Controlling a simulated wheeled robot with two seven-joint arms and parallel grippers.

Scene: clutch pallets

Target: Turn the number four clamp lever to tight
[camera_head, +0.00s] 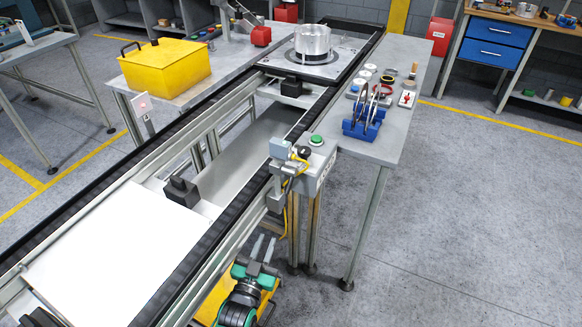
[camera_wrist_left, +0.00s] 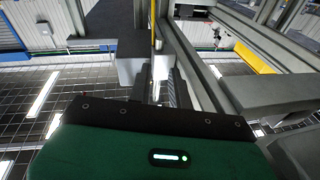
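A clutch pallet (camera_head: 345,62) lies at the far end of the conveyor, with a bright metal cylinder (camera_head: 312,40) standing on it. No clamp lever or number can be made out at this distance. My left gripper (camera_head: 264,246) is low at the bottom middle, beside the conveyor's right rail and far from the pallet. Its two fingers stand apart with nothing between them. In the left wrist view its fingers (camera_wrist_left: 160,78) point towards metal framework, with no pallet to be seen. My right gripper is out of view.
The conveyor (camera_head: 232,215) runs from front left to back, with a white panel (camera_head: 105,262) near me. A post with a sensor and green button (camera_head: 316,139) stands close above my left gripper. A side table (camera_head: 400,118) holds a blue tool rack (camera_head: 364,124). Floor at right is clear.

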